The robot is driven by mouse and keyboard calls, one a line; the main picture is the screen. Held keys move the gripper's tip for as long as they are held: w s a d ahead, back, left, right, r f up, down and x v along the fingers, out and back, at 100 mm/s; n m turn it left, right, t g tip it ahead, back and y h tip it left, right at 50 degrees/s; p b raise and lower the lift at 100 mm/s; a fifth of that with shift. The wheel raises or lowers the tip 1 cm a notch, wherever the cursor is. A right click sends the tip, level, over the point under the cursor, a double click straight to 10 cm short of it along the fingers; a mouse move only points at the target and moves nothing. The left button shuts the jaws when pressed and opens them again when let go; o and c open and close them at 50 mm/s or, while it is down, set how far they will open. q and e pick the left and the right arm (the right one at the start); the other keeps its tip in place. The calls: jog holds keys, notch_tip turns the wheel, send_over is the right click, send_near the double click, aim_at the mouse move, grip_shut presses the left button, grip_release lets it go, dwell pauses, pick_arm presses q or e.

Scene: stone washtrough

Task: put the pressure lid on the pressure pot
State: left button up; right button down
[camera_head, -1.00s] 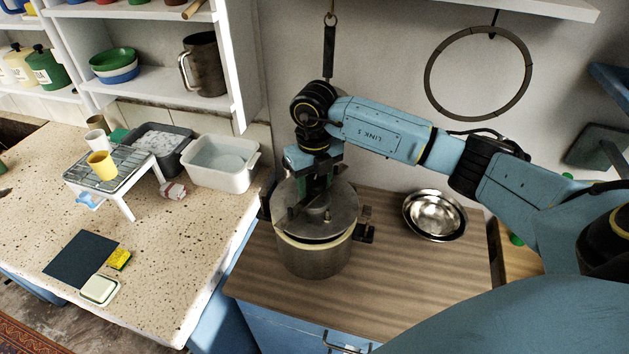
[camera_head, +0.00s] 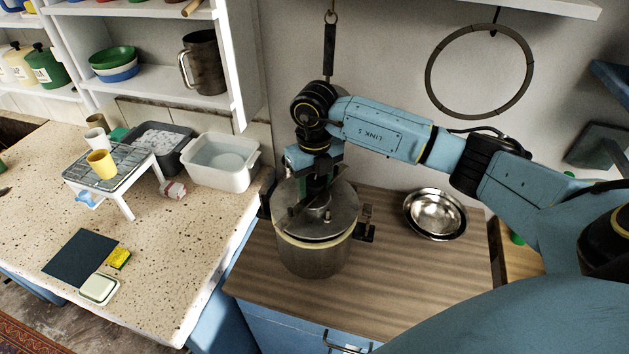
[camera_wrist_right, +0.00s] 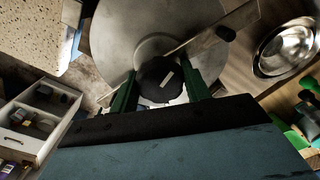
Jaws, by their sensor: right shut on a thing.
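The pressure lid (camera_head: 340,208) is a round grey metal disc with a bar across it and a dark knob. It lies over the mouth of the pressure pot (camera_head: 315,258), a steel pot with a pale rim on the wooden worktop. The lid looks nearly level; whether it is fully seated I cannot tell. My right gripper (camera_head: 318,200) points down at the lid's middle. In the right wrist view its green fingers (camera_wrist_right: 160,92) are shut on the knob of the lid (camera_wrist_right: 120,35). The pot is hidden below the lid there. My left gripper is not in view.
Nested metal bowls (camera_head: 435,214) stand right of the pot on the wooden worktop (camera_head: 400,275). A speckled counter (camera_head: 165,265) at left holds a rack (camera_head: 112,165), a white tub (camera_head: 222,160) and a grey tub (camera_head: 160,140). The worktop's front is clear.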

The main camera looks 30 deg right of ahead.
jog(key=shift+f, duration=0.2)
jog(key=shift+f+b, duration=0.35)
jog(key=shift+b, duration=0.15)
jog(key=shift+f+b, duration=0.45)
jog(key=shift+f, duration=0.1)
dwell(1.1)
dwell(0.3)
jog(key=shift+c, duration=0.7)
grip_release()
jog(key=shift+f, duration=0.1)
jog(key=shift+r+p, duration=2.5)
jog(key=shift+r, duration=1.1)
